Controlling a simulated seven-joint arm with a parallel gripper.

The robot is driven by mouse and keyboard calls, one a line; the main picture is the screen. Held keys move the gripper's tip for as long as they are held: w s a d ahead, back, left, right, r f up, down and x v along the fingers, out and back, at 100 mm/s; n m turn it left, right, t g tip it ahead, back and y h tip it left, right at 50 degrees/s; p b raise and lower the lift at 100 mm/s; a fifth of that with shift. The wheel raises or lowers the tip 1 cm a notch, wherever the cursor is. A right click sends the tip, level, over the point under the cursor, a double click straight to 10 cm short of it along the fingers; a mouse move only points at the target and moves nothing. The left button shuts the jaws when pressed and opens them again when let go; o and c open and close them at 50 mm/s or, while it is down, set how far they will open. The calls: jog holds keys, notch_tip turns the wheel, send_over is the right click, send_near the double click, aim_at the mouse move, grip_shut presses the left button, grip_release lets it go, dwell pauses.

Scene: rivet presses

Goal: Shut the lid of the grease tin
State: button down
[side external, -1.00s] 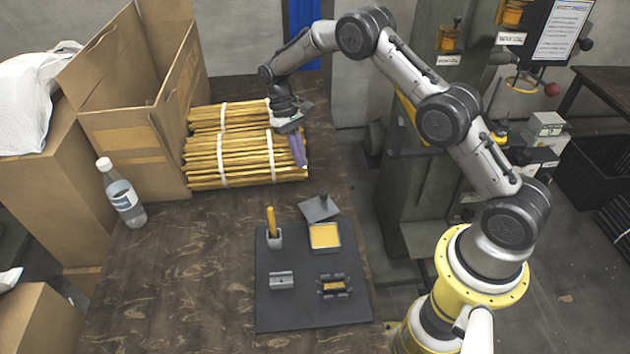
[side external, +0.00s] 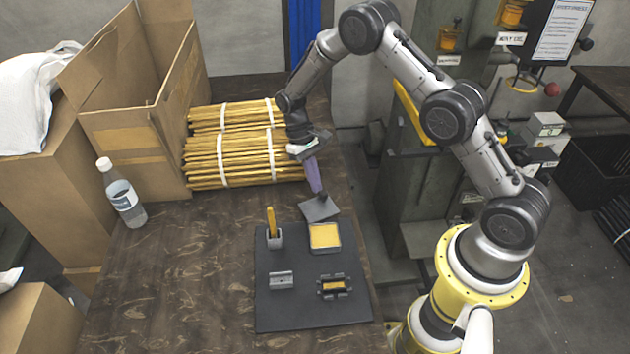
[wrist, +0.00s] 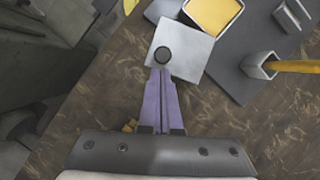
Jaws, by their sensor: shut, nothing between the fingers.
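The grease tin (side external: 325,237) is a small square tin of yellow grease at the back right of a dark mat. Its grey lid (side external: 319,209) stands open at the tin's far edge, tilted back, with a dark round knob. In the wrist view the lid (wrist: 185,58) and the tin's yellow grease (wrist: 212,12) lie ahead of my fingers. My gripper (side external: 319,192) is shut and empty, its purple fingers pointing down at the lid's far side. In the wrist view the fingertips (wrist: 161,72) are right by the knob (wrist: 162,55); I cannot tell whether they touch it.
The dark mat (side external: 310,310) also holds a grey cup (side external: 274,238) with a yellow stick, a grey block (side external: 281,281) and a dark fixture (side external: 333,286). Bundled yellow sticks (side external: 205,165), a cardboard box (side external: 130,130) and a bottle (side external: 122,195) stand behind and left. The front-left tabletop is clear.

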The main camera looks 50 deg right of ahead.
jog(key=shift+s, duration=0.1)
jog(key=shift+s+d+m, duration=0.15)
jog(key=shift+s+m, duration=0.05)
jog(key=shift+m, duration=0.2)
